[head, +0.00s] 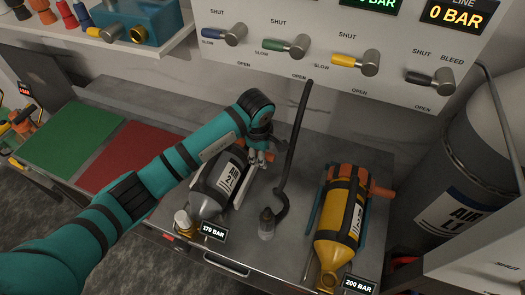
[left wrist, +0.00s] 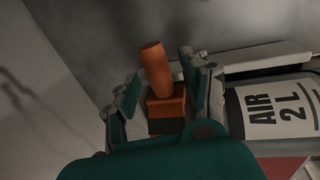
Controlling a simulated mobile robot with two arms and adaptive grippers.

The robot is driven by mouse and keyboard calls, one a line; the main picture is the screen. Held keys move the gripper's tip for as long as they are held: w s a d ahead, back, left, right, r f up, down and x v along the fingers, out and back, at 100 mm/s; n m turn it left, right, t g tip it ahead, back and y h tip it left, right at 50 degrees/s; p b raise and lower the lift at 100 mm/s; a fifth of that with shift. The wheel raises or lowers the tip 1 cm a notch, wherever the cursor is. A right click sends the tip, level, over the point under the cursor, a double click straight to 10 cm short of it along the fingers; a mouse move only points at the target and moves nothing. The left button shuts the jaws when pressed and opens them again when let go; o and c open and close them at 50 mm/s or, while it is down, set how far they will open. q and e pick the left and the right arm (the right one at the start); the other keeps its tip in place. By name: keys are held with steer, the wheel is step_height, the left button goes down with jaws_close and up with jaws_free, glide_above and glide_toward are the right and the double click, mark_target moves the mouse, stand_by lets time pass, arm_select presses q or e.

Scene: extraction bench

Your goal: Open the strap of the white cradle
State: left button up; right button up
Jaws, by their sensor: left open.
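The white cradle (head: 244,190) holds a grey AIR 2 L cylinder (head: 207,200) on the bench; a white side of the cradle also shows in the left wrist view (left wrist: 268,54). An orange strap lever (left wrist: 154,66) stands up from an orange block (left wrist: 166,105) beside the cylinder. My left gripper (head: 262,158) is at the far end of the cylinder. In the left wrist view it is open, with one finger on each side of the lever. Whether either finger touches the lever cannot be told. The strap band is mostly hidden. My right gripper is not in view.
A yellow cylinder (head: 338,238) with dark straps and an orange buckle (head: 381,189) lies to the right. A dark hose (head: 292,150) hangs between the cylinders. A valve panel (head: 300,25) is behind. Green (head: 75,138) and red (head: 128,160) mats lie left.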

arm_select(q)
jaws_close()
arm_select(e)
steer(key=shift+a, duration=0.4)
arm_select(q)
steer(key=shift+r, duration=0.1)
steer(key=shift+w+a+r+h+b, duration=0.15)
steer(key=shift+a+r+h+b, duration=0.15)
steer(key=shift+r+h, duration=0.2)
steer(key=shift+w+a+r+h+b, duration=0.1)
steer(key=shift+a+r+h+b, duration=0.1)
steer(key=shift+r+h+b, duration=0.3)
steer(key=a+r+h+b, duration=0.1)
steer(key=r+g+h+b, duration=0.1)
steer(key=r+b, duration=0.1)
steer(key=a+r+h+b, duration=0.1)
steer(key=shift+w+a+r+n+h, duration=0.15)
steer(key=shift+w+a+n+h, duration=0.15)
steer(key=shift+w, duration=0.1)
steer(key=shift+w+a+r+g+h+b, duration=0.1)
steer(key=shift+a+r+g+h+b, duration=0.4)
steer(key=shift+r+b, duration=0.4)
steer(key=shift+f, duration=0.1)
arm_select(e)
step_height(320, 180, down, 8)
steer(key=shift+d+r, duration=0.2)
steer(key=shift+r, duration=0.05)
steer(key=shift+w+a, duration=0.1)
arm_select(q)
jaws_free()
